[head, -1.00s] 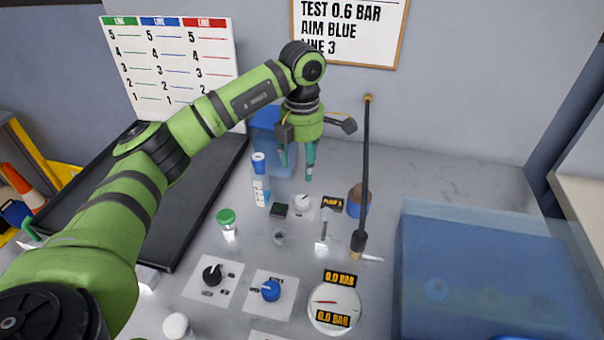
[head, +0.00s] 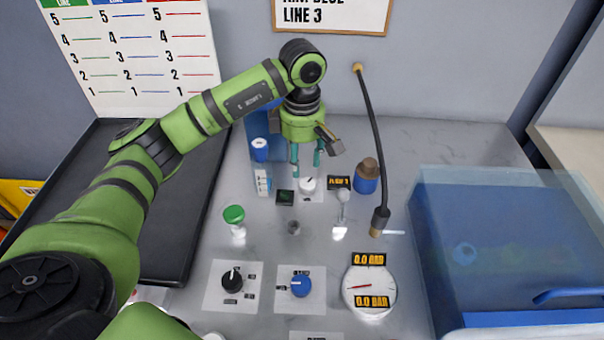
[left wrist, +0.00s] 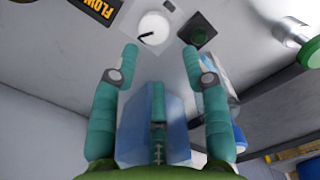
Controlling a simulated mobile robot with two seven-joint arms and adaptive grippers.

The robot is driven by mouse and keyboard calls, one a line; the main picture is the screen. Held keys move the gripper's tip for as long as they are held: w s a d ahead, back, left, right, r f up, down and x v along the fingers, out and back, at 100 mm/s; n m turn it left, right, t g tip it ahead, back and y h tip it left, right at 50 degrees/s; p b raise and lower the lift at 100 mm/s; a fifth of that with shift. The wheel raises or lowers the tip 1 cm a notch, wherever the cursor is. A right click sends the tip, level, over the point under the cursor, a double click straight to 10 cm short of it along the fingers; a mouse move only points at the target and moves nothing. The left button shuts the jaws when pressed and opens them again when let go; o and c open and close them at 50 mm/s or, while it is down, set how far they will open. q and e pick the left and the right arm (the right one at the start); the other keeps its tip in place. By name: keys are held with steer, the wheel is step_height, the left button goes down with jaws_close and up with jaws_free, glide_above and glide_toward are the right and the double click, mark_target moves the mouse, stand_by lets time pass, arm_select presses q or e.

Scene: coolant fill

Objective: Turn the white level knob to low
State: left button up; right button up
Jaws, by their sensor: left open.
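The white level knob (head: 307,184) sits on a small white plate at the back of the bench, between a dark square with a green centre (head: 285,197) and a black FLOW display (head: 339,183). In the left wrist view the knob (left wrist: 154,28) is round and white with a dark pointer mark, beyond the fingertips. My left gripper (head: 306,165) is open and empty, pointing down just above and behind the knob. In the left wrist view its teal fingers (left wrist: 164,62) stand apart, with the knob ahead of the gap. My right gripper is out of view.
A brown-topped blue bottle (head: 367,178) and a black gooseneck (head: 374,130) stand right of the knob. A blue-capped container (head: 260,150) stands left. Black (head: 232,280) and blue knobs (head: 300,287), a gauge (head: 369,289) and a clear blue box (head: 500,250) are nearer.

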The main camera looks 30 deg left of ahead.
mark_target(307, 182)
arm_select(q)
steer(key=f, duration=0.1)
steer(key=d+f+p, duration=0.1)
steer(key=f, duration=0.2)
steer(key=shift+w+d+f+p, duration=0.1)
steer(key=shift+d+f+p, duration=0.2)
steer(key=shift+d, duration=0.05)
steer(key=shift+a+f, duration=0.2)
steer(key=shift+f, duration=0.75)
steer(key=shift+c, duration=1.2)
steer(key=c, duration=0.6)
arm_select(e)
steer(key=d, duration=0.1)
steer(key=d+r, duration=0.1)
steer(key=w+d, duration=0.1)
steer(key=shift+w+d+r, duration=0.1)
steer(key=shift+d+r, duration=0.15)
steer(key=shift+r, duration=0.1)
